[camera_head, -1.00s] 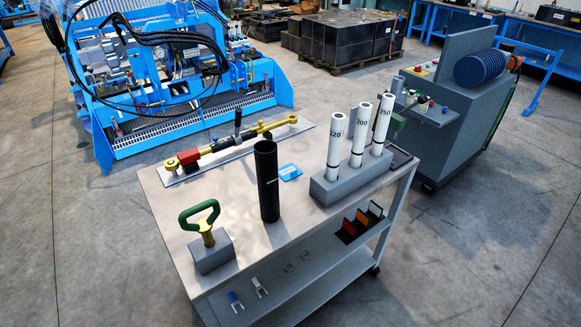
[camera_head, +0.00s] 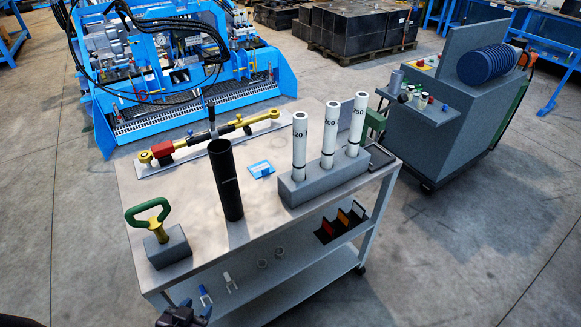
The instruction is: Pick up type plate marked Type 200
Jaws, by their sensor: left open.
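No plate with a readable "Type 200" marking shows. Three small upright plates, a red one (camera_head: 326,228), an orange one (camera_head: 343,218) and a grey-white one (camera_head: 358,209), stand in a dark holder on the cart's lower level; no text on them can be read. A flat blue-and-white card (camera_head: 262,170) lies on the cart top (camera_head: 190,192), its print too small to read. A white tube marked 200 (camera_head: 330,135) stands in a grey block between two others. My left gripper (camera_head: 184,308) is open at the bottom edge, partly cut off, well away from the plates. My right gripper is out of view.
A black tube (camera_head: 226,180), a green-handled tool in a grey block (camera_head: 170,248) and a yellow-ended rod (camera_head: 213,137) occupy the cart top. Two small forks (camera_head: 230,282) and two rings (camera_head: 270,259) are on the lower level. A grey cabinet (camera_head: 440,140) stands right.

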